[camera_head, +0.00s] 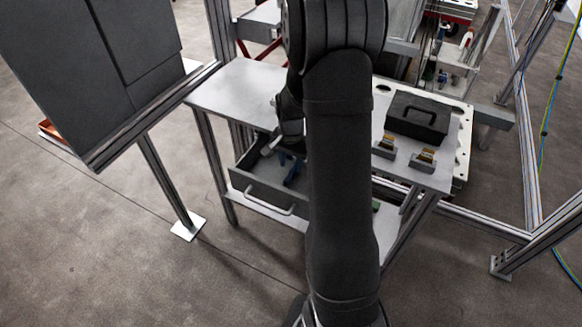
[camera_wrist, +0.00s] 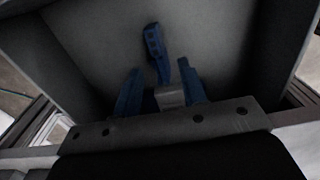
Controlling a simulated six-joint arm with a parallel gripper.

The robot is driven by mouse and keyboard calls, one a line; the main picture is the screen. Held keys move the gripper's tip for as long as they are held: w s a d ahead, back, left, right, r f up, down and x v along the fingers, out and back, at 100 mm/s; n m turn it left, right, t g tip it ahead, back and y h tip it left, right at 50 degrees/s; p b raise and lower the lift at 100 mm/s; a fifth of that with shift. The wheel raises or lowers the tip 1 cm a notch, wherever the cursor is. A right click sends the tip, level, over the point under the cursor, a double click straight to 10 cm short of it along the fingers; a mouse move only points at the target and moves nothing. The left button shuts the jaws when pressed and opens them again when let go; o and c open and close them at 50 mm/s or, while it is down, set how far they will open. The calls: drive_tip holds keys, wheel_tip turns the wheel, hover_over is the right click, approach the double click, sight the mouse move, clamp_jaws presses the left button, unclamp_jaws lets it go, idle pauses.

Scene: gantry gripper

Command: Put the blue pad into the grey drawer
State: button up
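The grey drawer (camera_head: 262,194) is pulled out under the left part of the table in the head view. Its inner wall also shows in the wrist view (camera_wrist: 70,70). The blue pad (camera_wrist: 154,48) appears to lie on the drawer floor, beyond my fingertips in the wrist view. My gripper (camera_wrist: 163,84) has two blue fingers spread apart with a gap between them, and nothing shows held. It reaches down into the drawer. In the head view, blue parts show inside the drawer, but I cannot separate pad from fingers there. My arm hides the drawer's right part.
The metal table top (camera_head: 238,88) is clear at left. A black case with a handle (camera_head: 417,117) and two small brass-coloured parts (camera_head: 424,158) stand at its right. A dark panel (camera_head: 90,70) on a frame post stands at the left. The drawer walls surround my gripper closely.

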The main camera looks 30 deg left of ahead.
sight(291, 171)
wheel_tip(291, 171, up, 9)
drive_tip(key=shift+r, duration=0.15)
idle(0.4)
wheel_tip(291, 171, down, 12)
drive_tip(key=shift+f, duration=0.1)
wheel_tip(291, 171, up, 2)
drive_tip(key=shift+r, duration=0.75)
